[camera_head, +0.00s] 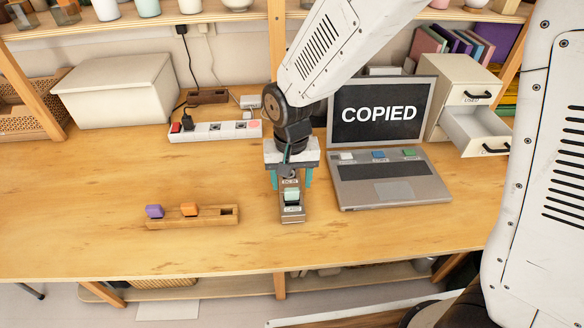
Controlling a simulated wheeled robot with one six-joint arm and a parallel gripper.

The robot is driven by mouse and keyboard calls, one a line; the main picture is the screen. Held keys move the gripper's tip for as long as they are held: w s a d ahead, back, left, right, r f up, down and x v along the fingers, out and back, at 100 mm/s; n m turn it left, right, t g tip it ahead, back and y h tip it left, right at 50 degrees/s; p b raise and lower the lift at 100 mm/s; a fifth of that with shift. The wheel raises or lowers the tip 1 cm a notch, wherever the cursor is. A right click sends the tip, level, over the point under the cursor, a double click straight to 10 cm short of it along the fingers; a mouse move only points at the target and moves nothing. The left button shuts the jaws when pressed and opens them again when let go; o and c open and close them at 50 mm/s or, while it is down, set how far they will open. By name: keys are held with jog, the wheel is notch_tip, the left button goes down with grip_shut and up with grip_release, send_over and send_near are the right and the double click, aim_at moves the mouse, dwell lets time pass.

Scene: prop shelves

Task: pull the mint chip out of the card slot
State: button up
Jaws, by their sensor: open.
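The mint chip (292,194) stands in the card slot, a small brown and grey reader (292,214) on the wooden table, just left of the laptop. My gripper (291,183) points down over the reader. Its teal fingers are apart, on the left and right of the reader's back part, and appear empty. The gripper body hides part of the reader. I cannot tell whether a finger touches the chip.
The open laptop (433,186) shows "COPIED" and bears several coloured chips. A wooden rack (220,218) holds a purple chip (154,211) and an orange chip (190,209). A power strip (205,132), white box (118,88) and open drawer (482,130) stand behind. The front left table is clear.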

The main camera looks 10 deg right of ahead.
aim_at(292, 189)
jog(key=shift+f, duration=2)
grip_shut()
jog(key=shift+r, duration=0.6)
jog(key=shift+r, duration=0.55)
jog(key=shift+r, duration=0.1)
jog(key=shift+r, duration=1.2)
